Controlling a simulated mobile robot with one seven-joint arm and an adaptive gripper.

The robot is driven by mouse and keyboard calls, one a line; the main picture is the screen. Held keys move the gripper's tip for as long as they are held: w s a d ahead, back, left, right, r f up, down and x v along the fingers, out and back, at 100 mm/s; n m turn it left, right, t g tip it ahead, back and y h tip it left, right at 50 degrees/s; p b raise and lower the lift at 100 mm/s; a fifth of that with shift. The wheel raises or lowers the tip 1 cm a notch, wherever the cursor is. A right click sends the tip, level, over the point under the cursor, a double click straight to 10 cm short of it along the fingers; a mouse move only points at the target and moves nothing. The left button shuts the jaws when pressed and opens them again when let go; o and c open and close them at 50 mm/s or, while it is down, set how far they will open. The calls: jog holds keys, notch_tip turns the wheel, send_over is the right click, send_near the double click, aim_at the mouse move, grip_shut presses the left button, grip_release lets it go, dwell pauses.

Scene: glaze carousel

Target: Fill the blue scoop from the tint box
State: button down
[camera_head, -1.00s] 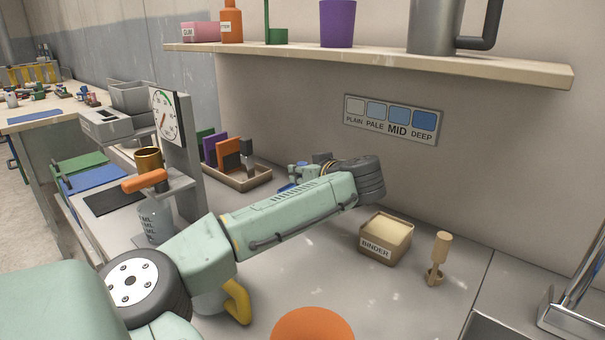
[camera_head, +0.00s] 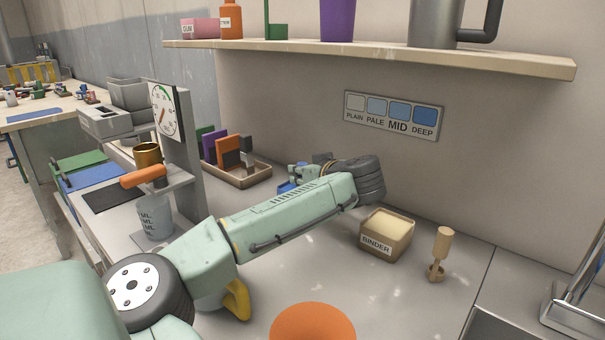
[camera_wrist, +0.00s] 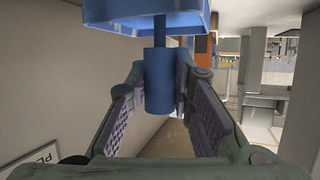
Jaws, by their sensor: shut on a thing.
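The blue scoop (camera_wrist: 160,75) fills the top middle of the wrist view, its handle upright between the finger pads and its wide bowl cut off by the top edge. My gripper (camera_wrist: 164,98) is shut on that handle. The inside of the bowl is not visible. In the head view my arm hides most of the gripper, and a small part of the blue scoop (camera_head: 287,187) shows left of it, near the back wall. I cannot make out a box labelled tint; my arm covers part of the counter.
A binder box (camera_head: 376,245) and a wooden tool (camera_head: 440,255) stand right of my arm. A tray of coloured cards (camera_head: 262,176) and a dial scale (camera_head: 170,125) are to the left. An orange round thing (camera_head: 313,324) is in front. A shelf (camera_head: 380,57) hangs above.

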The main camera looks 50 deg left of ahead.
jog(key=shift+r+p, duration=2.1)
jog(key=shift+r, duration=3.15)
